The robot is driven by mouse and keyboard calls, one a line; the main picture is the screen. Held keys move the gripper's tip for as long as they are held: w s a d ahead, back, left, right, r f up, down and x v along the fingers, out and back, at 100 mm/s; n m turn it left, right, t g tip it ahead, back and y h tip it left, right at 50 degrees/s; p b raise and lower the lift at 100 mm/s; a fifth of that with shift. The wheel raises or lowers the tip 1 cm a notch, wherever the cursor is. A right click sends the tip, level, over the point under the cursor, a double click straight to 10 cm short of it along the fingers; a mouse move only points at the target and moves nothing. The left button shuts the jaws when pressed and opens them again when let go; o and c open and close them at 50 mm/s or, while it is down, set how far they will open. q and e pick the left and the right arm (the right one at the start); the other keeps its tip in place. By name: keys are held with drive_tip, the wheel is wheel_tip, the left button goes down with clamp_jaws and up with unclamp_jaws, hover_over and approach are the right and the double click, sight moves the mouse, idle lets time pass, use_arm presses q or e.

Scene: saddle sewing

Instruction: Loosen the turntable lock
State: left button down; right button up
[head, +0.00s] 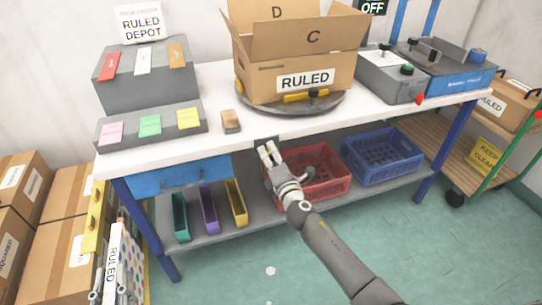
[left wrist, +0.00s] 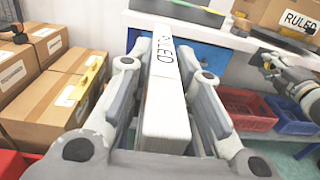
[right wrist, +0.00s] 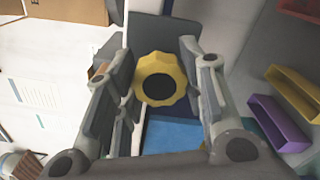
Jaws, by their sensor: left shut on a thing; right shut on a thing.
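The turntable (head: 335,105) is a round dark disk on the white table, with an open RULED carton (head: 262,82) on it. A yellow faceted knob (right wrist: 160,78) with a dark centre shows between the fingers of my right gripper (right wrist: 155,70). The knob is at the table's front edge, below the turntable. In the head view my right gripper (head: 268,152) covers it, beside a dark bracket (head: 265,141). My left gripper (head: 110,292) is shut on a white RULED slab (left wrist: 165,90) at the lower left, held upright. The slab also shows in the head view (head: 112,255).
A red basket (head: 318,172) and a blue basket (head: 383,155) stand on the lower shelf. Cartons (head: 30,220) are stacked at the left. A grey control box (head: 390,80) sits on the table's right. A small tan block (head: 231,121) lies left of the turntable.

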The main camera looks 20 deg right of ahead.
drive_tip(key=shift+f+n, duration=0.15)
drive_tip(key=shift+n, duration=0.45)
drive_tip(key=shift+s, duration=0.1)
drive_tip(key=o, duration=1)
drive_tip(key=s, duration=1.2)
drive_tip(key=shift+d, duration=0.2)
